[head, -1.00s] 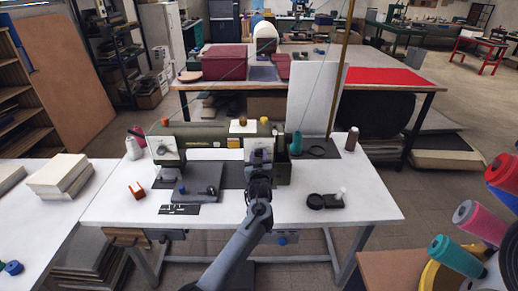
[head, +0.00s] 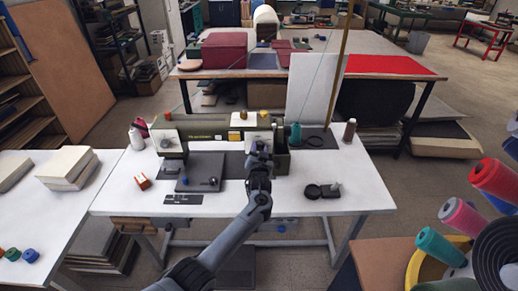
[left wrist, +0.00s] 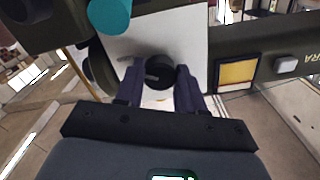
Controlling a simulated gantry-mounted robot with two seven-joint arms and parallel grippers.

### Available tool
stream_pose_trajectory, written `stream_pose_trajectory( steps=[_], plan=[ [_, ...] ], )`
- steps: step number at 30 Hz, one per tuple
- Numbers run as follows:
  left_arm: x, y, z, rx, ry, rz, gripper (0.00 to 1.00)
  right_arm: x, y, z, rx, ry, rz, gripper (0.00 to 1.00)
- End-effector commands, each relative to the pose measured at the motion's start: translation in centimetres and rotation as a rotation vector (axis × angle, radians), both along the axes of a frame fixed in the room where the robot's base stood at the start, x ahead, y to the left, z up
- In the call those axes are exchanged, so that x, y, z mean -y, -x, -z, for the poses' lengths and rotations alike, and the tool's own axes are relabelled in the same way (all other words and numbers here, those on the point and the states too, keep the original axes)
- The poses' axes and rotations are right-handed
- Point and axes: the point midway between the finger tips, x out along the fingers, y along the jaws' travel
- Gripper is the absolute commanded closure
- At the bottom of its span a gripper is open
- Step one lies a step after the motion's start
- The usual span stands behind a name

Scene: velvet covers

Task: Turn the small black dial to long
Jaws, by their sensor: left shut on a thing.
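The small black dial (left wrist: 160,69) is in the left wrist view, on a white plate (left wrist: 200,32) of the olive sewing machine (head: 208,134). My left gripper (left wrist: 158,73) has one finger on each side of the dial and is shut on it. A pale mark shows on the dial's left part; I can read no lettering around it. In the head view my left gripper (head: 259,146) is at the right end of the machine and hides most of the dial. My right gripper is in neither view.
The machine stands on a white table (head: 300,195). A teal spool (head: 296,134) and a white board (head: 312,92) are close to the gripper. An orange-brown item (head: 142,181) lies at the left.

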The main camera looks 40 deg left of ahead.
Motion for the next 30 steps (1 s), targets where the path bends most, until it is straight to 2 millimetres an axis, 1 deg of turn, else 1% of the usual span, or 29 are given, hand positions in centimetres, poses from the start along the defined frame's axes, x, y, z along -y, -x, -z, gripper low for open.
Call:
stream_pose_trajectory(
  steps=[10,11,15,25,30],
  plan=[
    [-0.01,0.01,0.07,-0.002,-0.001,0.000,0.93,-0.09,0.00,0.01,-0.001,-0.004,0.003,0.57],
    [-0.01,0.01,0.06,-0.002,-0.001,0.000,0.59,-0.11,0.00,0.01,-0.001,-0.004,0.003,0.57],
    [-0.01,0.01,0.06,-0.002,-0.001,0.000,0.38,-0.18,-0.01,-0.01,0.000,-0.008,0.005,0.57],
    [0.07,0.09,0.01,-0.001,-0.001,0.000,0.37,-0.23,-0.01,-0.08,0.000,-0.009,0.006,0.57],
    [0.75,0.89,-0.06,-0.002,-0.001,0.001,0.37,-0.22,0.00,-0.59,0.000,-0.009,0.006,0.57]
  ],
)
